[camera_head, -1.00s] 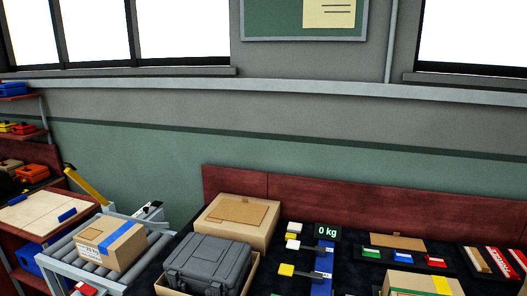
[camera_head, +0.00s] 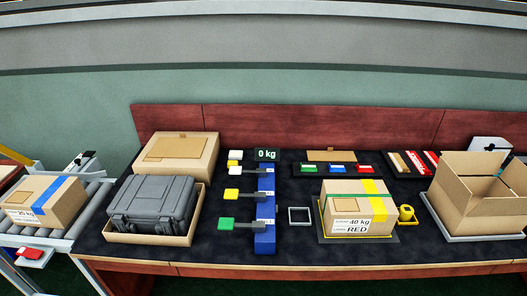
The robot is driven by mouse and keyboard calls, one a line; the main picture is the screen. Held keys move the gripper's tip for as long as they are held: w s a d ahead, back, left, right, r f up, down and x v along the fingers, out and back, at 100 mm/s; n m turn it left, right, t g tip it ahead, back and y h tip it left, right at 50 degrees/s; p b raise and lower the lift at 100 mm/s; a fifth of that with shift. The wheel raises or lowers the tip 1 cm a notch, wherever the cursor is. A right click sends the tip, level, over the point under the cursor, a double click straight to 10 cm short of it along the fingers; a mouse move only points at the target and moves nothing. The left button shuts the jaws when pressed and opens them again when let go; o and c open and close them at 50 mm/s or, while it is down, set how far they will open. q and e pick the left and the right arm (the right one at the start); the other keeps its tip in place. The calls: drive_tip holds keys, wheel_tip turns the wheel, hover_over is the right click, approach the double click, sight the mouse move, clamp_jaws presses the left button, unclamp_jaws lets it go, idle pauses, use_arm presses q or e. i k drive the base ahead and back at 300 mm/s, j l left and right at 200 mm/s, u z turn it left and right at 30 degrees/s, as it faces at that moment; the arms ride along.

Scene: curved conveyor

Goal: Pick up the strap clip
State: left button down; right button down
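I cannot tell for certain which thing is the strap clip. Small candidates in the head view are a grey square frame (camera_head: 299,215) lying flat on the dark table top, and a yellow rounded piece (camera_head: 405,213) right of the taped carton. Green, blue and red pieces (camera_head: 336,169) lie in a black tray at the back. White, yellow and green blocks (camera_head: 228,223) stick out left of a blue strip (camera_head: 265,240). Neither of my grippers is in view.
A grey case (camera_head: 150,203) sits in a shallow carton at the left. A taped carton (camera_head: 357,208) marked 40 kg RED and an open carton (camera_head: 475,187) stand at the right. A roller conveyor (camera_head: 75,220) with a box is far left. Dark table shows around the square frame.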

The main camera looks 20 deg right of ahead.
sight(406, 212)
drive_tip(key=z, duration=1.6)
drive_tip(key=i+l+u, duration=0.2)
drive_tip(key=i, duration=0.2)
drive_tip(key=i+u, duration=0.2)
drive_tip(key=i, duration=0.2)
